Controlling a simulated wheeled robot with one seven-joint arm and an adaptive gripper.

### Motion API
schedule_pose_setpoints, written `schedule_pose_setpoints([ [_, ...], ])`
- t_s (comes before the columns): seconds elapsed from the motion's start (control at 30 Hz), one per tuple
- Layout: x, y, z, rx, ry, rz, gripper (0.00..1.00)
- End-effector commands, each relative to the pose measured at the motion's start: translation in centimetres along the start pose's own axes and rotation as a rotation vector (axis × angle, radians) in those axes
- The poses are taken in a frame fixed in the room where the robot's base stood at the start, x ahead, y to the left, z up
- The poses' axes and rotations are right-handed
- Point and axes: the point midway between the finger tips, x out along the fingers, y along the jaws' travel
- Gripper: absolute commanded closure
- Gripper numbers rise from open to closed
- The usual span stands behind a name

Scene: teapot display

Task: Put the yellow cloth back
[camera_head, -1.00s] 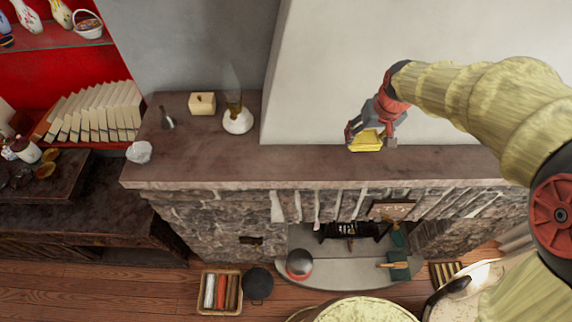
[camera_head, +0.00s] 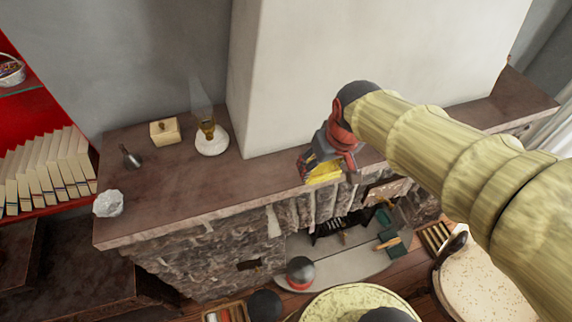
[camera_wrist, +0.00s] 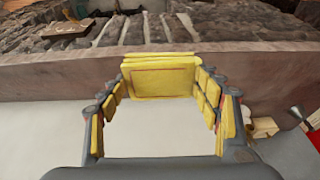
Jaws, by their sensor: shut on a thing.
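The yellow cloth (camera_head: 323,173) is a small flat folded piece with a thin red line on it, seen in the wrist view (camera_wrist: 160,77). My gripper (camera_head: 322,164) is shut on it, with the cloth spanning between the two fingertips in the wrist view (camera_wrist: 163,86). In the head view, gripper and cloth appear at the front edge of the brown mantel shelf (camera_head: 205,190). The height of the cloth above the shelf is hard to tell.
On the mantel's left stand an oil lamp (camera_head: 211,138), a cream box (camera_head: 164,131), a small bell (camera_head: 130,156) and a white crumpled-looking dish (camera_head: 108,203). The white chimney breast (camera_head: 360,60) rises behind. Below are the hearth and a round kettle (camera_head: 300,271).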

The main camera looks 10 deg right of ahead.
Motion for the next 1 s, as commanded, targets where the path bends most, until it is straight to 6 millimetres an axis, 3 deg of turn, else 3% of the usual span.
schedule_pose_setpoints([
  [0.37,5.8,-2.6,-6.2,-0.002,-0.006,-0.001,0.6],
  [0.6,10.5,-3.6,-7.8,-0.001,-0.005,0.0,0.6],
  [1.0,13.9,-4.0,-8.2,0.0,-0.006,0.0,0.6],
])
